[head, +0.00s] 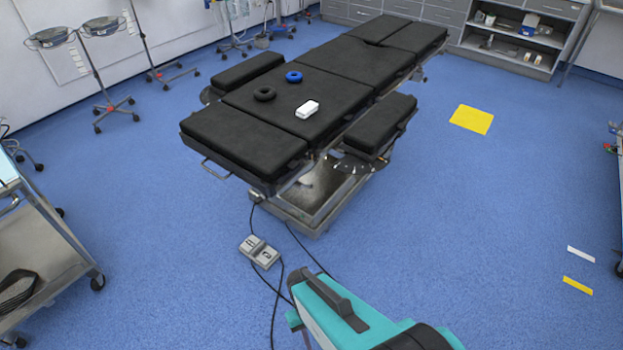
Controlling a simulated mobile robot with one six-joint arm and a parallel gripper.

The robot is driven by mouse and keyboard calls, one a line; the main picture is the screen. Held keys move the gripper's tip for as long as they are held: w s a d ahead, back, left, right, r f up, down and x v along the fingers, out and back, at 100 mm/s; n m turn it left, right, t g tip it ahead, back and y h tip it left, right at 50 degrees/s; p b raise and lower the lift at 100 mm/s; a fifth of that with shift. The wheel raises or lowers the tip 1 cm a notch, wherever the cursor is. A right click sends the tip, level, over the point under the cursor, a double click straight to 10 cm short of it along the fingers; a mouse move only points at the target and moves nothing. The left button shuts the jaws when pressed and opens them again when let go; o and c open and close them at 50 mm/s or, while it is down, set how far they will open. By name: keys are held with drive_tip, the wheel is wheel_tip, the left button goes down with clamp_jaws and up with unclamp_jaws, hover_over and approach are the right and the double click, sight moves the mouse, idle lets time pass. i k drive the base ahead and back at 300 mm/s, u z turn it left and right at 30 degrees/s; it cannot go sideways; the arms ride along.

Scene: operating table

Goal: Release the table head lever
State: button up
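The black-padded operating table (325,105) stands in the middle of the head view, running from the near left to the far right. Its near end section (245,137) lies level with the main surface. A thin metal bar (214,170) sticks out from the front edge of that end section. Metal fittings (345,162) show under the near right side pad. I cannot tell which small part is the head lever. My gripper is not in view; a teal and black part of my own body shows at the bottom, apart from the table.
A foot pedal (259,251) with cables lies on the floor before the table. A trolley (45,250) stands at left, stands with basins (100,27) behind it. A white box (307,109), black ring (264,93) and blue ring (293,76) lie on the table.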

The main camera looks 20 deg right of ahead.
sight(298, 185)
drive_tip(key=z, duration=0.25)
drive_tip(key=k, duration=0.75)
drive_tip(key=u, duration=1.15)
drive_tip(key=i, duration=1)
drive_tip(key=u, duration=0.05)
